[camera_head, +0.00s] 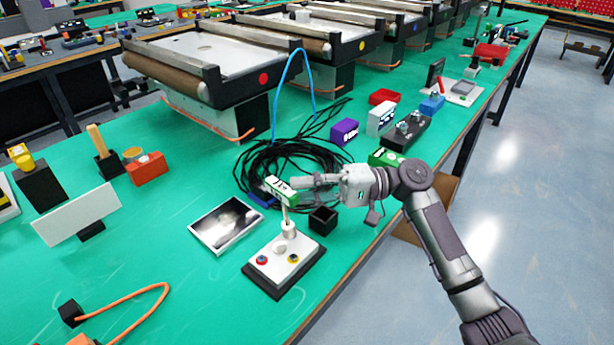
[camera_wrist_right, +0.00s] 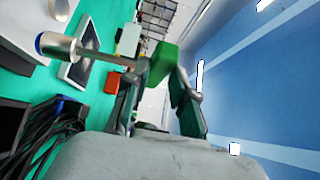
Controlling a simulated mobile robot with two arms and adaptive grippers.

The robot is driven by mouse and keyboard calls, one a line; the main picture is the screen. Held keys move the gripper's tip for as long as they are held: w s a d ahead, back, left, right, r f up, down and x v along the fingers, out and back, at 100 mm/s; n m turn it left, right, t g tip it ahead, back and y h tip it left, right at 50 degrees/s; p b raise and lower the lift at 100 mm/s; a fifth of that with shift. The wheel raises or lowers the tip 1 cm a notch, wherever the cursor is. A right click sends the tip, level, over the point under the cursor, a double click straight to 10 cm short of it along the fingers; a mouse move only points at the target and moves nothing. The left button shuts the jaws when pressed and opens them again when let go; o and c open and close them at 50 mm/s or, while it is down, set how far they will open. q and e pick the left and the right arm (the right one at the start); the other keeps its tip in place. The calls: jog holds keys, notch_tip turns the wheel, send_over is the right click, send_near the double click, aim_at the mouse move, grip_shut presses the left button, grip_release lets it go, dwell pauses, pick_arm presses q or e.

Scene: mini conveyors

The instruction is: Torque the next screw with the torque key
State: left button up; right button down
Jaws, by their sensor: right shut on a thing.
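The torque key has a green and white handle (camera_head: 280,189), a thin shaft and a silver cylinder (camera_head: 288,230) at its lower end. My right gripper (camera_head: 290,187) is shut on the handle and holds the key roughly upright. The cylinder is over the back part of a white plate (camera_head: 270,262) on a black base; I cannot tell whether it touches. A red-ringed screw (camera_head: 262,260) and a yellow-ringed screw (camera_head: 293,258) show in front. In the right wrist view, the green handle (camera_wrist_right: 163,63) is between the fingers, and the silver cylinder (camera_wrist_right: 60,46) has a blue end. My left gripper is out of view.
An open black box (camera_head: 323,220) stands just right of the plate, below my right gripper. A tablet-like panel (camera_head: 226,223) lies to the left. Coiled black cables (camera_head: 275,160) and a blue hose (camera_head: 283,75) are behind. The green table is clear in front of the panel.

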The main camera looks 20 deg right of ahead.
aim_at(292, 205)
jog(key=s+a+m+t+h+p, duration=0.1)
jog(key=m+t+h+p, duration=0.3)
jog(key=t+p, duration=0.1)
jog(key=s+a+m+t+h+p, duration=0.1)
jog(key=m+t+h+p, duration=0.2)
jog(key=m+t+p, duration=0.1)
jog(key=s+a+m+t+h+p, duration=0.1)
jog(key=m+t+h+p, duration=0.3)
jog(key=t+p, duration=0.1)
jog(key=shift+s+m+t+h+p, duration=0.1)
jog(key=shift+m+t+h+p, duration=0.25)
jog(key=shift+p, duration=0.2)
jog(key=shift+s+a+f+m+t+h+p, duration=0.15)
jog(key=shift+m+t+h+p, duration=0.2)
jog(key=shift+m+h, duration=0.35)
jog(key=shift+s+a+f+m+t+h, duration=0.15)
jog(key=shift+m+h, duration=0.25)
jog(key=shift+h, duration=0.5)
jog(key=shift+s+d+r+m+t+h, duration=0.15)
jog(key=shift+m+h, duration=0.2)
jog(key=shift+h, duration=0.5)
jog(key=shift+f, duration=0.1)
jog(key=shift+w, duration=0.1)
